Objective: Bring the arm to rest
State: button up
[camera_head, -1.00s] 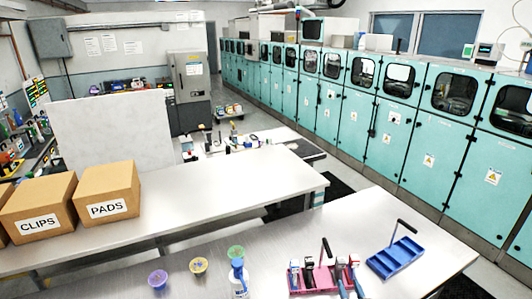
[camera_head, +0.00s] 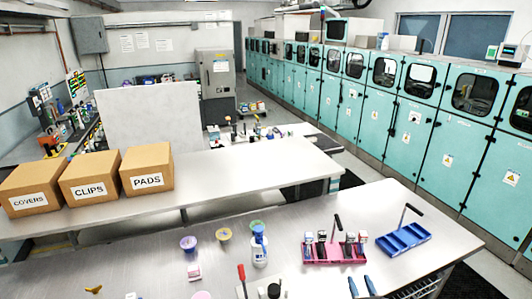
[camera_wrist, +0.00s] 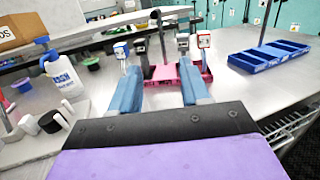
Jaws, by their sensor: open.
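My gripper (camera_head: 361,286) shows as two blue fingertips at the bottom edge of the head view. In the wrist view my gripper (camera_wrist: 160,88) has its two blue fingers apart with nothing between them. It is over the near metal table (camera_head: 130,262), on the near side of a pink caddy (camera_head: 320,256) holding several small modules. The pink caddy also shows beyond the fingers in the wrist view (camera_wrist: 180,76). A blue empty caddy (camera_head: 404,239) with a dark handle stands to its right. Most of my arm is out of the head view.
Boxes marked COVERS (camera_head: 32,187), CLIPS (camera_head: 91,176) and PADS (camera_head: 147,170) sit on the bench behind. Teal cabinets (camera_head: 430,140) line the right.

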jog(key=s+a+r+n+g+y+b, duration=0.1)
jog(key=a+r+n+g+y, duration=0.1)
jog(key=a+r+n+y, duration=1.25)
jog(key=s+a+r+n+g+y+b, duration=0.1)
jog(key=s+a+r+n+g, duration=0.2)
jog(key=s+a+g, duration=0.25)
jog(key=s+a+r+n+g+y, duration=0.1)
jog(key=s+a+r+n+g, duration=0.1)
jog(key=s+a+n+g, duration=0.4)
jog(key=s+a+r+n+g+y+b, duration=0.1)
jog(key=s+a+r+g+y, duration=0.2)
jog(key=a, duration=0.4)
jog(key=s+f+n+g+h+b, duration=0.1)
jog(key=s+f+n+g+h, duration=0.3)
jog(key=s, duration=0.5)
jog(key=s+f+n+g+h+b, duration=0.1)
jog(key=s+f+n+g+h, duration=0.1)
jog(key=s+n+g+h, duration=0.5)
jog(key=s+d+f+t+h, duration=0.1)
jog(key=s+d+t+h, duration=0.2)
jog(key=d, duration=0.5)
jog(key=s+d+f+t+h+b, duration=0.1)
jog(key=s+d+t+h, duration=0.3)
jog(key=d, duration=0.4)
jog(key=shift+s+d+f+h+b, duration=0.3)
jog(key=shift+s+h, duration=0.15)
jog(key=shift+h, duration=0.8)
